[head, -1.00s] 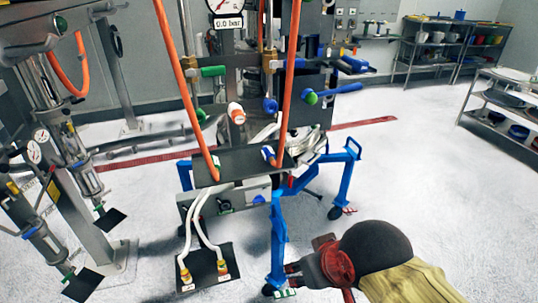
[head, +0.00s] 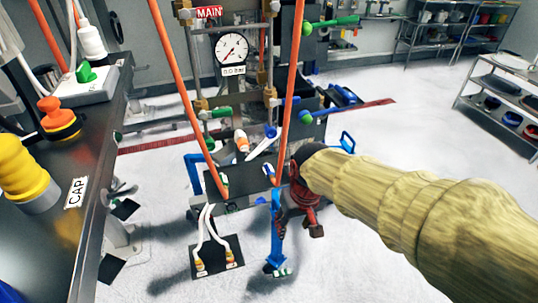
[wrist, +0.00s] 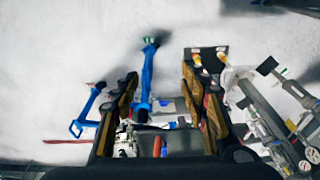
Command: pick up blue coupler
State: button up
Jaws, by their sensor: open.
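A small blue-and-white fitting that looks like the blue coupler (head: 268,171) sits on the dark panel at the lower end of the right orange hose in the head view. My gripper (head: 300,222) is just right of the panel in the picture, close to the blue leg. In the wrist view my gripper (wrist: 160,74) has its fingers spread, with nothing held between them. A small blue piece (wrist: 164,152) and a short orange hose end show low between the fingers; I cannot tell whether this piece is the coupler.
The machine has orange hoses (head: 178,85), a pressure gauge (head: 232,48) and a blue leg (head: 276,245). A bench labelled CAP (head: 118,85) stands at left. White hoses run to a low black plate (head: 217,257). Shelves (head: 505,100) stand far right; open floor lies between.

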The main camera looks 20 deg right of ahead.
jog(key=w+r+p, duration=0.3)
jog(key=w+p, duration=0.5)
jog(key=w, duration=0.1)
jog(key=t+p, duration=0.2)
jog(key=p, duration=0.1)
send_near(269, 168)
jog(key=shift+w+d+f, duration=0.1)
jog(key=shift+d+f, duration=0.1)
jog(key=shift+f, duration=0.7)
jog(key=shift+x, duration=1.2)
jog(key=p+x, duration=0.1)
jog(key=x, duration=0.4)
jog(key=shift+w+a+p, duration=0.15)
jog(key=shift+a+p, duration=0.05)
jog(key=shift+p, duration=0.2)
jog(key=shift+t, duration=0.3)
jog(key=shift+c, duration=0.8)
grip_shut()
